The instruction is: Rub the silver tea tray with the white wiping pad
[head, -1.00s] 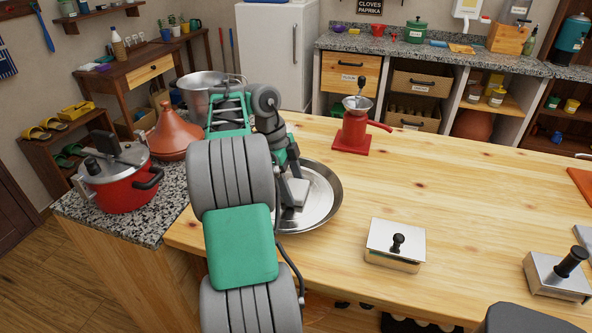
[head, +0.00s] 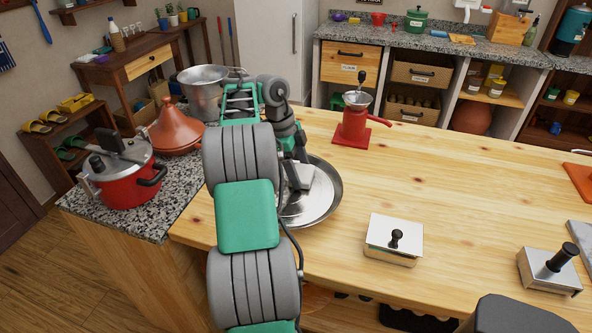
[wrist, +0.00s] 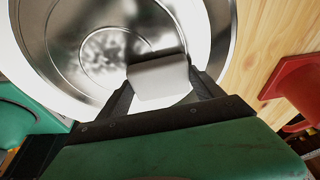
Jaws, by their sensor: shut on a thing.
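The silver tea tray (head: 322,208) is round and shiny and lies on the wooden table, partly hidden behind my arm in the head view. In the wrist view the tray (wrist: 62,62) fills the upper left, with its raised rim around it. My gripper (wrist: 160,88) is shut on the white wiping pad (wrist: 158,78), a pale block between the two dark fingers. The pad is over the inside of the tray; whether it touches the surface I cannot tell. In the head view the gripper (head: 299,178) is over the tray.
A red grinder (head: 352,127) stands behind the tray to the right. A red pressure cooker (head: 130,184), a clay tagine (head: 174,135) and a steel pot (head: 203,92) stand to the left. The table's middle right is clear.

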